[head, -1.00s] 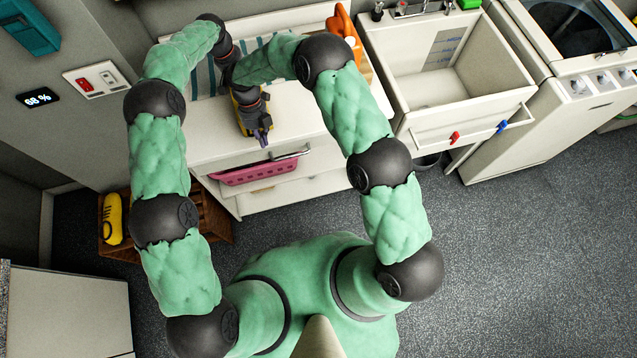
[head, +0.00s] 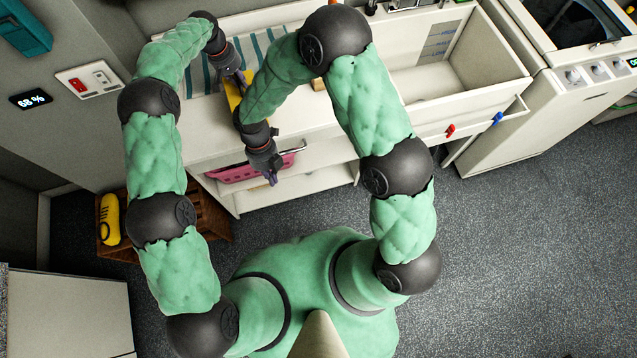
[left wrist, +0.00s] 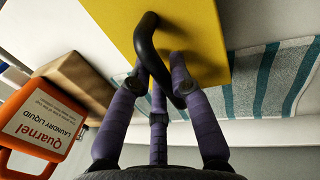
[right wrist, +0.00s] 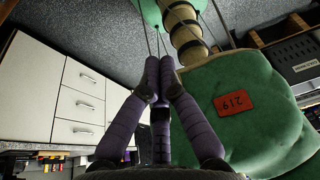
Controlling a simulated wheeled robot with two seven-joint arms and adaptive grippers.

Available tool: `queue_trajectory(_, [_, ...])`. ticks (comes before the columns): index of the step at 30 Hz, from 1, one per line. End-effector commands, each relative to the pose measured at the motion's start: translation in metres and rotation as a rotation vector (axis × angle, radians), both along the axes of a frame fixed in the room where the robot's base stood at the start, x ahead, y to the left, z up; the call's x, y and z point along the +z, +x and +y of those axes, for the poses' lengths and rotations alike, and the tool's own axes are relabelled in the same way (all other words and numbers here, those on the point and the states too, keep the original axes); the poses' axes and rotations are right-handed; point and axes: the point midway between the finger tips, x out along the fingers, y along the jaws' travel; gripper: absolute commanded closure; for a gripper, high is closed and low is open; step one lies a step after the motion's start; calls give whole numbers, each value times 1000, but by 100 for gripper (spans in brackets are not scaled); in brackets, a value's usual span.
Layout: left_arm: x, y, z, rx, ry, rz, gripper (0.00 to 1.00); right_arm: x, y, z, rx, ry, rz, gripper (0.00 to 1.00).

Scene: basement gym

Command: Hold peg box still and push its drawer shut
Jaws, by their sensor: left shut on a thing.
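The peg box is a yellow block (head: 234,94) on the white counter, mostly covered by my arms in the head view. The left wrist view shows a flat yellow face (left wrist: 205,35) with a black curved handle (left wrist: 146,45). My left gripper (head: 241,82) is shut on this handle. My right gripper (head: 271,179) is off the box, at the counter's front edge above the pink basket, fingers pointing down and away from the box. Its fingertips (right wrist: 160,72) are together in the right wrist view, with nothing between them. I cannot make out the drawer.
The pink basket (head: 225,174) sits under the counter's front edge. A striped towel (head: 200,78) lies behind the box. An orange laundry bottle (left wrist: 22,158) and a brown block (left wrist: 72,84) stand nearby. The sink (head: 425,85) is to the right. Floor in front is free.

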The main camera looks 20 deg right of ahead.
Motion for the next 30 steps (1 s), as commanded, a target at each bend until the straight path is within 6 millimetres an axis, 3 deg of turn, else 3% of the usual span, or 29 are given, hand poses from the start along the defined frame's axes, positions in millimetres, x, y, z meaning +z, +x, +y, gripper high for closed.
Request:
queue_trajectory(14, [1,0,0,0,0,-1,100,80,27,2,-2,2,-3,100])
queue_trajectory(30, [1,0,0,0,0,-1,100,18,12,-20,-677,-65,25,100])
